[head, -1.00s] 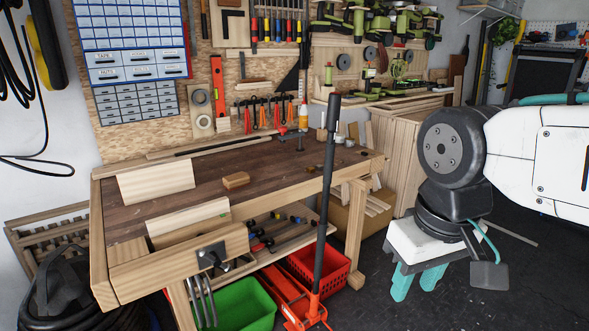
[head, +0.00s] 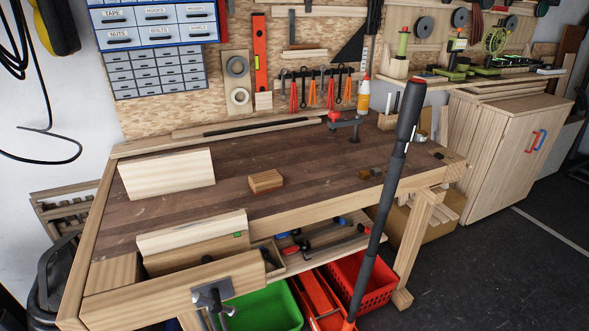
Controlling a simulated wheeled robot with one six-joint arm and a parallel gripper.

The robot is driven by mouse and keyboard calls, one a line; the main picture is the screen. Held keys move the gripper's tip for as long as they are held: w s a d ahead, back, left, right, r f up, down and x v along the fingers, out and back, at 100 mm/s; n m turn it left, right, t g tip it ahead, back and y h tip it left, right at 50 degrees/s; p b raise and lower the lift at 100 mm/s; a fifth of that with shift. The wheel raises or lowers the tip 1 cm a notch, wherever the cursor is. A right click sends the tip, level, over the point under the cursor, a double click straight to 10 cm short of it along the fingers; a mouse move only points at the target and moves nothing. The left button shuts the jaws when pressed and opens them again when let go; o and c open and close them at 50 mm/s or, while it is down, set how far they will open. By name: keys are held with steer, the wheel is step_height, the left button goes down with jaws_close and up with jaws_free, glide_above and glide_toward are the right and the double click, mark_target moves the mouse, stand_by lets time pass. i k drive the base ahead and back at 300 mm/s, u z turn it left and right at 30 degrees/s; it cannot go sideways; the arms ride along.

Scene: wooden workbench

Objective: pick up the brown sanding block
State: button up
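The brown sanding block (head: 266,181) lies on the dark top of the wooden workbench (head: 220,207), near the middle. It is a small light-brown block with bare bench top around it. My gripper is not in view now, so I cannot see whether it is open or shut.
A pale board (head: 167,175) stands left of the block, and another (head: 192,232) is at the front edge. A tall black-handled jack (head: 392,170) rises in front of the bench's right side. A red-topped clamp (head: 343,121) is at the back. Red (head: 372,284) and green (head: 262,309) crates sit below.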

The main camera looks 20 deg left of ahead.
mark_target(268, 182)
steer(key=u, duration=0.2)
steer(key=i, duration=0.7)
steer(key=u, duration=0.95)
steer(key=i, duration=0.55)
steer(key=u, duration=0.6)
